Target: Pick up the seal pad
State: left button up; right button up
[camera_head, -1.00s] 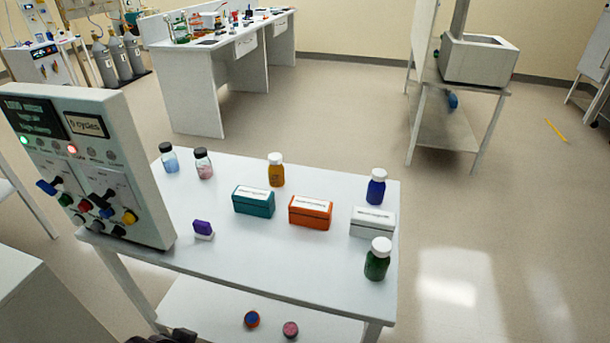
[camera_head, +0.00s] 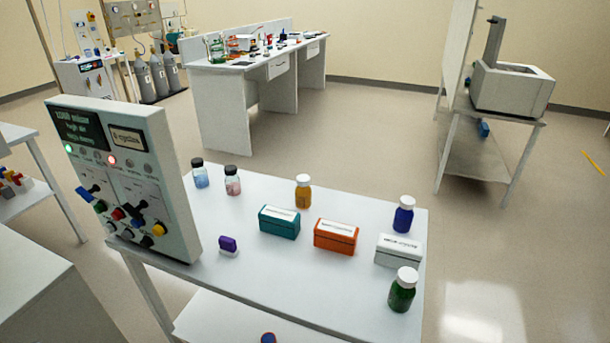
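A small purple block on a white base (camera_head: 228,245) sits on the white table (camera_head: 290,280), near its front left, beside the control box. I cannot tell whether this is the seal pad, and nothing else in view is clearly marked as one. Neither of my grippers shows in the head view.
A control box (camera_head: 130,180) with levers and knobs stands at the table's left end. Teal (camera_head: 279,222), orange (camera_head: 335,236) and white (camera_head: 398,251) boxes and several bottles are on the table. A round blue-and-orange item (camera_head: 268,338) is below. Open floor lies beyond the table.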

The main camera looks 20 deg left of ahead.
aim_at(227, 245)
jog(key=k+u, duration=0.2)
jog(key=u, duration=0.3)
jog(key=k+j+u, duration=0.15)
jog(key=u, duration=2.2)
jog(key=z, duration=1.85)
jog(key=i+j+u, duration=0.2)
